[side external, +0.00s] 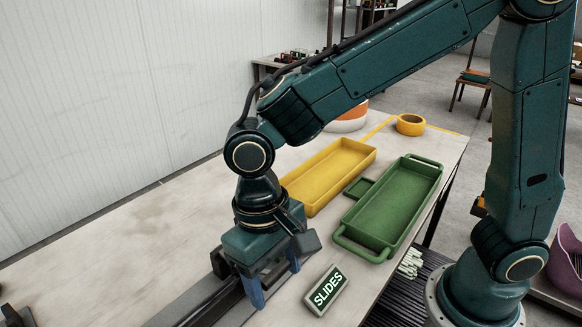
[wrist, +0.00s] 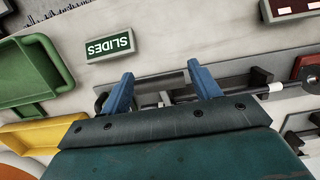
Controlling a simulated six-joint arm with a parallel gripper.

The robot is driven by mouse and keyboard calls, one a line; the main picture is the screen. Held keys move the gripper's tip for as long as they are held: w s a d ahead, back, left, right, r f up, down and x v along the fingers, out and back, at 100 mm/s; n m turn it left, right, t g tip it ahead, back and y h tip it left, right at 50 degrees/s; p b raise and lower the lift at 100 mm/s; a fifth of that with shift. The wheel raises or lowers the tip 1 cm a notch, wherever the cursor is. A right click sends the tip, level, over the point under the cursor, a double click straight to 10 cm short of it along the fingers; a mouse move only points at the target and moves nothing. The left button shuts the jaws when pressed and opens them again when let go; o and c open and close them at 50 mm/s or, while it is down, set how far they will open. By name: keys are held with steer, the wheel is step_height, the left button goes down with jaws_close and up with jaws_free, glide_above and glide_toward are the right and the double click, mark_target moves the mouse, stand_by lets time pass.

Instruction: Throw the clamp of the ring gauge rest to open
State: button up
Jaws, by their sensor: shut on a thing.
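My gripper (wrist: 160,79), with two blue fingers, is low over a dark grey fixture (wrist: 235,85) on the table. The fingers stand wide apart, shut on a dark grey bar-like part (wrist: 158,88) between them. I cannot tell whether this part is the clamp of the ring gauge rest. A thin dark rod with a pale collar (wrist: 275,87) runs right from the gripper toward a red part (wrist: 306,68). In the side view my gripper (side external: 274,274) points down over the fixture's dark rail (side external: 212,303); the wrist hides much of it.
A dark green SLIDES sign (side external: 326,290) stands close to the right of the gripper. A green handled tray (side external: 384,245) and a yellow tray (side external: 328,176) lie farther back. A yellow tape roll (side external: 410,124) is at the far end.

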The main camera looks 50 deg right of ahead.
steer(key=shift+w+r, duration=0.25)
steer(key=shift+r, duration=0.25)
steer(key=shift+w+r, duration=0.2)
steer(key=shift+r, duration=0.3)
steer(key=shift+w+r, duration=0.2)
steer(key=shift+r, duration=0.1)
steer(key=shift+w+r, duration=0.4)
steer(key=shift+r, duration=0.35)
stand_by(0.4)
steer(key=shift+w+r, duration=0.1)
steer(key=shift+w, duration=0.05)
steer(key=shift+w+r, duration=0.55)
steer(key=shift+r, duration=0.1)
steer(key=shift+w+r, duration=0.1)
stand_by(0.4)
